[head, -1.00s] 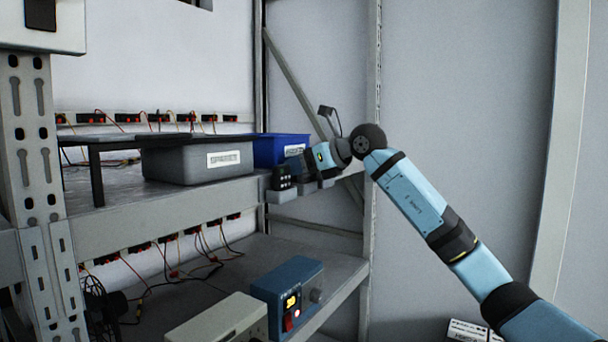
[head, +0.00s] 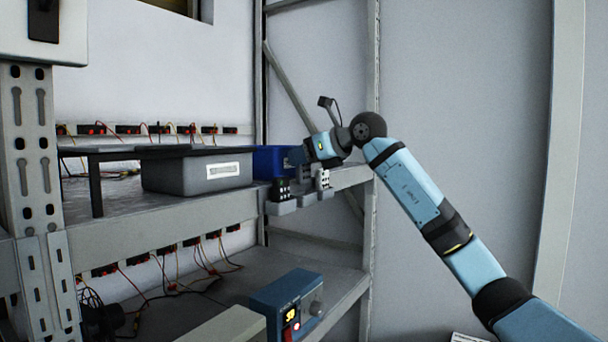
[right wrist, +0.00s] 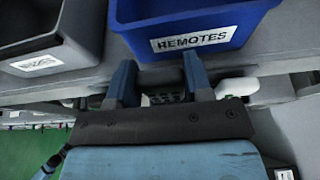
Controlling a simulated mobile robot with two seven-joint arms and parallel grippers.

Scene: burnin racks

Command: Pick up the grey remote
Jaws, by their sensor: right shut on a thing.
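My right gripper (head: 294,156) is raised above the shelf's front edge, before the blue bin. In the right wrist view its two blue fingers (right wrist: 160,82) are closed around a small grey thing with dark dots like buttons (right wrist: 166,98), which looks like the grey remote. Most of it is hidden by the gripper. Below the gripper is a row of small grey holders: a black remote (head: 280,189) stands in the left one and a white remote (head: 322,180) in the right one. The middle holder (head: 306,199) looks empty. My left gripper is out of view.
The blue bin (right wrist: 240,36) labelled REMOTES and a grey bin (head: 180,178) stand on the upper shelf. A dark raised platform (head: 96,185) is left of them. A blue box with a lit display (head: 288,302) is on the lower shelf. A rack post (head: 372,70) stands behind my wrist.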

